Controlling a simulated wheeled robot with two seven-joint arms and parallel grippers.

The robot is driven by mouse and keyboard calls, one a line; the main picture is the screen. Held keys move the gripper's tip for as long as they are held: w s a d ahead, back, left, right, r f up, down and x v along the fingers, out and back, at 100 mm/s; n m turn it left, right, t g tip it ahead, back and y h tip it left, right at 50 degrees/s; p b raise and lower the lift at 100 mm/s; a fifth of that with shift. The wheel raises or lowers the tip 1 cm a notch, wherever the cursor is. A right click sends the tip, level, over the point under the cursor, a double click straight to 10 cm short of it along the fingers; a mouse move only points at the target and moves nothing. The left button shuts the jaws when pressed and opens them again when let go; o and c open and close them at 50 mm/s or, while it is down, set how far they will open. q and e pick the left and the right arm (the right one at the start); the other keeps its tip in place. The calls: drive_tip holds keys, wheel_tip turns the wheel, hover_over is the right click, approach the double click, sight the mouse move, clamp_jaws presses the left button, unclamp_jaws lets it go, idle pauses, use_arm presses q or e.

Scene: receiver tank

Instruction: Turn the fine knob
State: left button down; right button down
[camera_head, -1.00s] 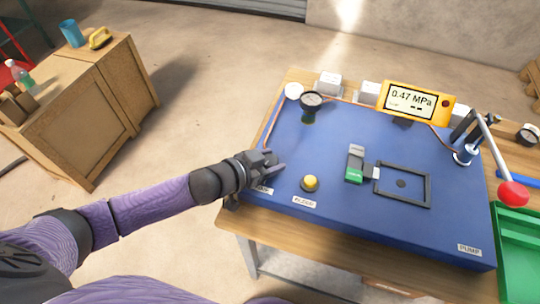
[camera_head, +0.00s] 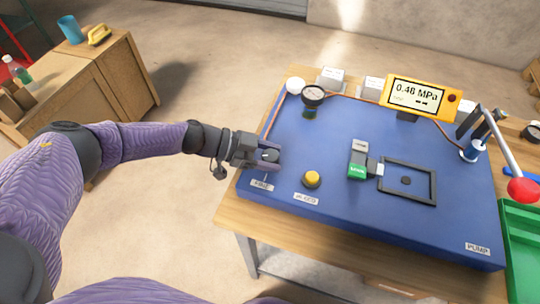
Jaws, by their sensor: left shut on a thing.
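The fine knob (camera_head: 270,155) is a dark round knob at the left front of the blue panel (camera_head: 335,140), behind a small white label (camera_head: 262,185) too blurred to read surely. My left gripper (camera_head: 268,156) reaches in from the left and is shut on the knob, one finger on each side. The yellow gauge display (camera_head: 416,95) at the back of the panel reads about 0.46 MPa. My right gripper is not in view.
A yellow bleed knob (camera_head: 312,179) stands right of my left gripper. A green tray (camera_head: 522,240) lies at right.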

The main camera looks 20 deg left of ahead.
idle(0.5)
use_arm(q)
drive_tip(key=shift+c, duration=0.6)
unclamp_jaws()
drive_tip(key=shift+g, duration=0.3)
drive_tip(key=p+v, duration=0.1)
drive_tip(key=v, duration=0.9)
drive_tip(key=shift+f, duration=0.15)
